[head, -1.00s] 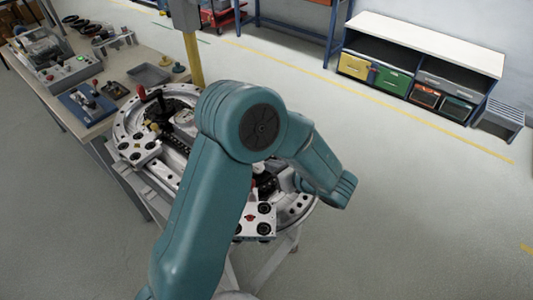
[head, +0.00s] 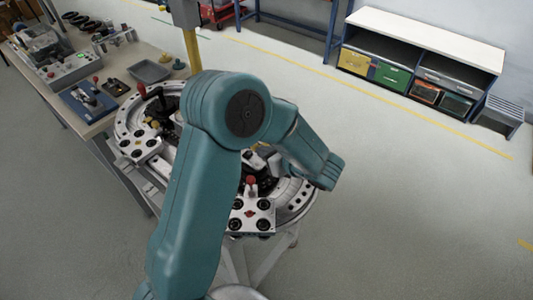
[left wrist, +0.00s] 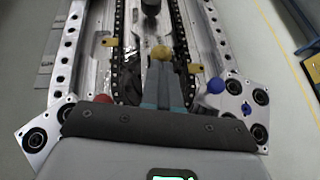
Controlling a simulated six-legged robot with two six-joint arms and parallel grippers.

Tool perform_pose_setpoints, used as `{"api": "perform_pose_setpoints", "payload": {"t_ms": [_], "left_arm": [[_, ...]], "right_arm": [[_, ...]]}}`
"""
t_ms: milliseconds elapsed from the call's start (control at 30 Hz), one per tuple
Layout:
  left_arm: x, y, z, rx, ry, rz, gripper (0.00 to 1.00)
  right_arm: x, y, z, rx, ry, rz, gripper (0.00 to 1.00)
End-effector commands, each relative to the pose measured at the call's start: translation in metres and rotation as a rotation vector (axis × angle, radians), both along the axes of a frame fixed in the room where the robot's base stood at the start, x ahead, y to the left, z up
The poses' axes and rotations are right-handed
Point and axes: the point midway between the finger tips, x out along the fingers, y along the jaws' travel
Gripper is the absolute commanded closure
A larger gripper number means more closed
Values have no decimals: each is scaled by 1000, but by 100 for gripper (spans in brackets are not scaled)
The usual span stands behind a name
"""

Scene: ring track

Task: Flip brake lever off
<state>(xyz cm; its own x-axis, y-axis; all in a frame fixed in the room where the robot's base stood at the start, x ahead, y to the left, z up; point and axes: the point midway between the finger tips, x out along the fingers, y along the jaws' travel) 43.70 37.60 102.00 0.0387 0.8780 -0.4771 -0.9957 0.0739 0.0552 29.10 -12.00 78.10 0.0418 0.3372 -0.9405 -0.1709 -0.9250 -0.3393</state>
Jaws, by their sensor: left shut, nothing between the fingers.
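The round ring track (head: 128,122) stands on a pale stand, partly hidden behind my left arm. A lever with a red grip (head: 141,90) rises at its far left edge, and a red knob (head: 251,181) stands near its front plate. In the left wrist view my left gripper (left wrist: 162,70) is shut and empty, its fingertips just short of a yellow knob (left wrist: 162,52); contact cannot be told. I cannot tell which is the brake lever. My right gripper is not in view.
A workbench (head: 125,92) with tools and a grey tray (head: 149,72) adjoins the ring's left side. A yellow post (head: 193,55) stands behind the ring. A drawer cabinet (head: 425,40) stands at the back right. The floor to the right is clear.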

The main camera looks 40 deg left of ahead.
Motion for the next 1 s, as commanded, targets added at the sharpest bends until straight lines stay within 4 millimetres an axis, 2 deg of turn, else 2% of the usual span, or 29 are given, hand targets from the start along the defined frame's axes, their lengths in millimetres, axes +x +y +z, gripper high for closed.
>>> {"api": "perform_pose_setpoints", "payload": {"t_ms": [567, 1000], "left_arm": [[-1, 10, 9, 0, 0, 1, 100], [-5, 42, 25, 1, -2, 3, 100]], "right_arm": [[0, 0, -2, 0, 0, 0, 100], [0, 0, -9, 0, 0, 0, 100]]}}
